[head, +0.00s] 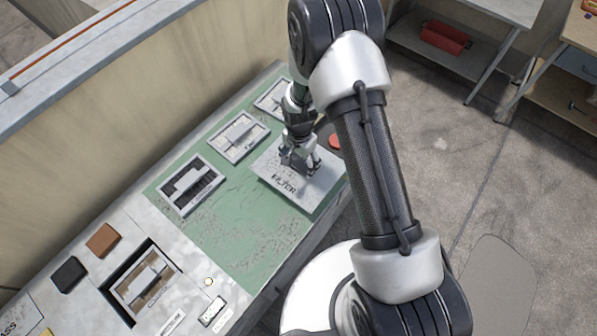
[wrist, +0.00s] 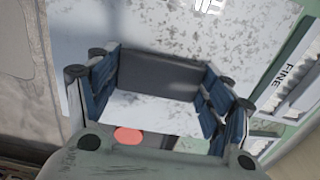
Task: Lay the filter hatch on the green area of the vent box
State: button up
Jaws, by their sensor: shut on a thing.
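The filter hatch (head: 313,196) is a flat grey speckled plate lettered FILTER, at the right side of the green area (head: 250,240) of the vent box in the head view. My gripper (head: 300,165) is above the plate, shut on its handle. In the wrist view my fingers (wrist: 160,92) close around a dark grey bar on the pale, speckled hatch (wrist: 150,25). The hatch covers part of the green. I cannot tell whether it touches the surface or hangs just above it.
Framed panels (head: 190,185) line the back of the green area. Another framed insert (head: 145,282) sits on bare metal, near black (head: 69,274) and brown (head: 103,240) blocks. A red disc (head: 335,141) is right of my gripper. Green at the front left is clear.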

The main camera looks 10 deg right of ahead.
aim_at(299, 171)
jog(key=shift+w+f+b, duration=0.1)
jog(key=shift+f+b, duration=0.45)
jog(key=shift+f, duration=2.65)
jog(key=shift+f, duration=0.2)
jog(key=o, duration=1.4)
jog(key=shift+c, duration=0.2)
jog(key=shift+r, duration=0.15)
